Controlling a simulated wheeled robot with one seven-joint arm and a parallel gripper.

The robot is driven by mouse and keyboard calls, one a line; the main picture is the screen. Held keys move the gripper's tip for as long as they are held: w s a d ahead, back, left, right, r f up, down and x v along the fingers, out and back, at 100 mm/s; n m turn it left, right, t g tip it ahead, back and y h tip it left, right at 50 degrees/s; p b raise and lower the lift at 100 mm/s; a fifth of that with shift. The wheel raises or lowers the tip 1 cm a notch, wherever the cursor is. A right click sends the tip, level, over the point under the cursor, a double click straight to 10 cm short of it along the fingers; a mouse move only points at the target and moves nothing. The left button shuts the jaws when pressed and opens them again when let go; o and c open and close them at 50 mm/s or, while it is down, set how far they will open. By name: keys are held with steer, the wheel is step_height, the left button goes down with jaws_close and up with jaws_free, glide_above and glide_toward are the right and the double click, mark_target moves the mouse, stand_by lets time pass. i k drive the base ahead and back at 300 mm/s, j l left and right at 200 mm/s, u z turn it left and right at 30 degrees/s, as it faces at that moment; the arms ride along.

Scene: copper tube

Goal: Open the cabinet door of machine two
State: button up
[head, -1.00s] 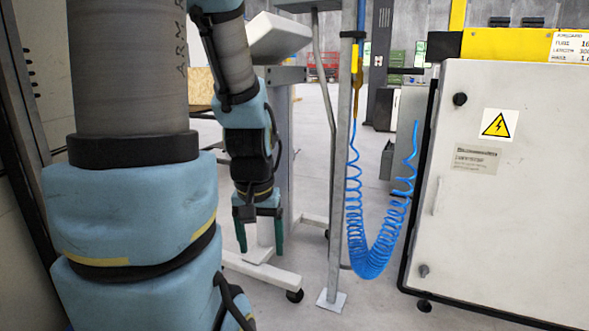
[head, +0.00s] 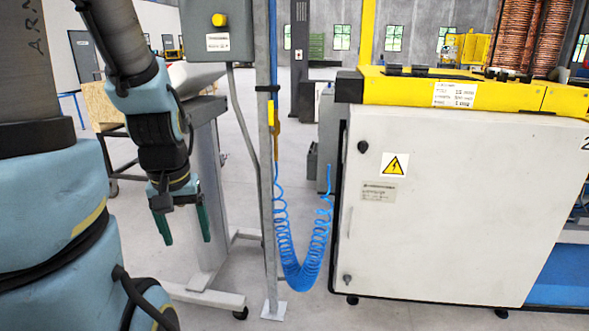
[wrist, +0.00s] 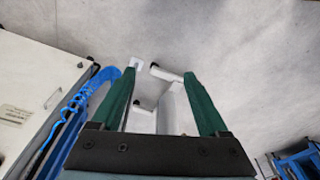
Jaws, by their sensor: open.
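The white cabinet door (head: 460,200) is shut on the machine at the right of the head view. It carries a yellow warning triangle, a small label, a black knob (head: 363,147) at upper left and a small lock (head: 347,279) at lower left. A "2" shows partly at the right edge of the cabinet. The door also shows at the left of the wrist view (wrist: 45,85), with a slim handle (wrist: 53,98). My gripper (head: 184,226) hangs left of the door, fingers down, open and empty. Its green fingers frame the wrist view (wrist: 160,95).
A metal post (head: 266,180) with a coiled blue hose (head: 303,270) stands between my gripper and the door. Floor in front of the door is clear.

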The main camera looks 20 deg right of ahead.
mark_target(440, 209)
steer(key=z, duration=0.85)
steer(key=i+l+z, duration=0.25)
steer(key=l+z, duration=0.25)
steer(key=i+l+z, duration=0.25)
steer(key=z, duration=0.25)
steer(key=j+u, duration=0.1)
steer(key=u, duration=0.75)
steer(key=i+j+u, duration=0.1)
steer(key=u, duration=0.3)
steer(key=i+u, duration=0.1)
steer(key=u, duration=0.35)
steer(key=i+j+u, duration=0.15)
steer(key=i+j, duration=0.1)
